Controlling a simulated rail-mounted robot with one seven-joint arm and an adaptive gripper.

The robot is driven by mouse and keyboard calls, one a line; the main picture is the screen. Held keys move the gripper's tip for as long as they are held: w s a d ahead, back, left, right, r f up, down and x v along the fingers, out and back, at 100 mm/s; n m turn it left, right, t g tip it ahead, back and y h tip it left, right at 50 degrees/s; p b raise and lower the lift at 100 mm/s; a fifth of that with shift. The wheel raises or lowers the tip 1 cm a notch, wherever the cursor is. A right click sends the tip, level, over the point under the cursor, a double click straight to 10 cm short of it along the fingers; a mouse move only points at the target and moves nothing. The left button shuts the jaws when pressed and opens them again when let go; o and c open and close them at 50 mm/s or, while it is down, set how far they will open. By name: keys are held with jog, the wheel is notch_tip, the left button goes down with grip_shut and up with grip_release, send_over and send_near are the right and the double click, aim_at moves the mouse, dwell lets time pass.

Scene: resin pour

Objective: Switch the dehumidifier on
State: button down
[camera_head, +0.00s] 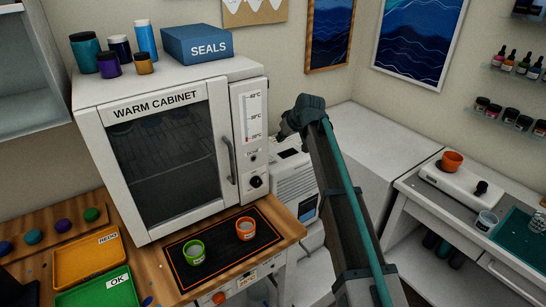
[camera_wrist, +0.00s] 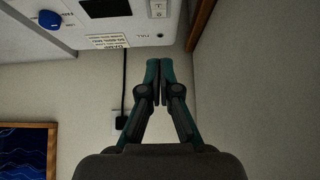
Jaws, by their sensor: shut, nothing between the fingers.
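The dehumidifier is the white unit (camera_head: 293,182) behind and right of the warm cabinet, partly hidden by the cabinet and my arm. In the wrist view its white panel (camera_wrist: 205,8) appears upside down along the top edge. The panel carries a rocker switch (camera_wrist: 158,8), a dark display (camera_wrist: 105,8), a blue knob (camera_wrist: 48,19) and a small FULL lamp. I cannot tell the switch's position. My gripper (camera_wrist: 160,75) is shut and empty, its fingertips pointing at the panel below the switch in the picture, apparently apart from it. In the head view its fingers are not clear.
The warm cabinet (camera_head: 165,150) stands close left of the dehumidifier. A mat (camera_head: 218,272) with a green and an orange cup lies before it. A white counter (camera_head: 385,150) is on the right. A black cord (camera_wrist: 122,118) hangs against the wall.

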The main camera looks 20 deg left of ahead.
jog(key=p, duration=0.3)
send_over(270, 159)
jog(key=s+d, duration=0.1)
notch_tip(270, 159, down, 8)
jog(key=shift+d+r, duration=0.15)
jog(key=shift+s+d+f+p, duration=0.1)
jog(key=shift+f+p, duration=0.2)
jog(key=shift+f, duration=0.3)
jog(key=shift+s+d+f+p, duration=0.1)
jog(key=shift+f+p, duration=0.15)
jog(key=shift+f, duration=0.35)
jog(key=shift+d+f, duration=0.1)
jog(key=shift+f, duration=0.8)
